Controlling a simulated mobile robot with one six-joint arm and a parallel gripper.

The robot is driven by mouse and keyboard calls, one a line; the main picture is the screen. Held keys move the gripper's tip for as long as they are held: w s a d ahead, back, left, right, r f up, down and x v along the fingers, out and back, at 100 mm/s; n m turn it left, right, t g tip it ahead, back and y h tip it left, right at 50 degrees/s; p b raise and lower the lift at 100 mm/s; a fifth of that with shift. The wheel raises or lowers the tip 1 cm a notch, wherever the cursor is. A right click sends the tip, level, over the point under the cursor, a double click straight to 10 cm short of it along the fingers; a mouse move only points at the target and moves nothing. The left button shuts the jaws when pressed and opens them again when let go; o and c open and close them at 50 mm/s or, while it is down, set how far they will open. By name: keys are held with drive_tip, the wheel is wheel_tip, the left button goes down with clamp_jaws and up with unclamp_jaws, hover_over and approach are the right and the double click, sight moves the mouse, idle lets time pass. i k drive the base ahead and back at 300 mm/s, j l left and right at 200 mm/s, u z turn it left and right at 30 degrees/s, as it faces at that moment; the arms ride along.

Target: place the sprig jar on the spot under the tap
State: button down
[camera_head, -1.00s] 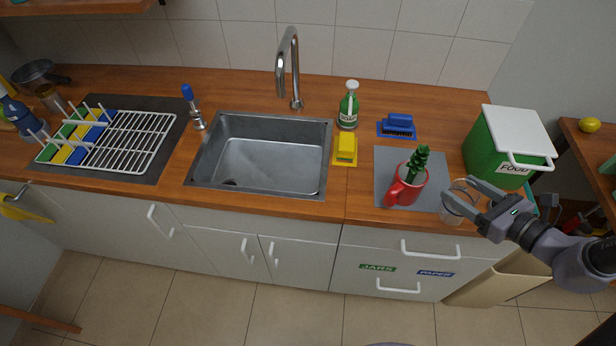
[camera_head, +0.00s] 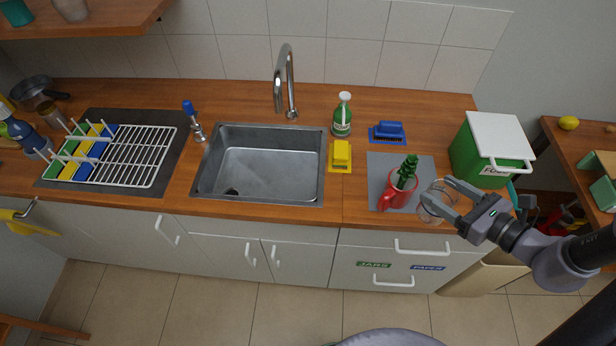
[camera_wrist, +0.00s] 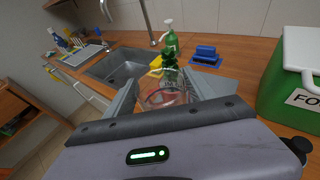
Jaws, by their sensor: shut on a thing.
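A clear glass jar (camera_head: 434,210) is between the fingers of my gripper (camera_head: 447,198), at the counter's front edge right of the red mug (camera_head: 395,199). The tap (camera_head: 288,80) arches at the back of the steel sink (camera_head: 262,165), which looks empty. Whether the jar touches the counter is unclear.
A green food bin (camera_head: 477,149) is behind my gripper on the right.

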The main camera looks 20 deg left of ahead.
sight(287, 181)
drive_tip(key=j+u, duration=0.4)
drive_tip(key=i+j+u, duration=0.1)
drive_tip(key=j+u, duration=0.25)
drive_tip(key=i+j+u, duration=0.15)
drive_tip(key=j+u, duration=0.25)
drive_tip(key=j, duration=0.15)
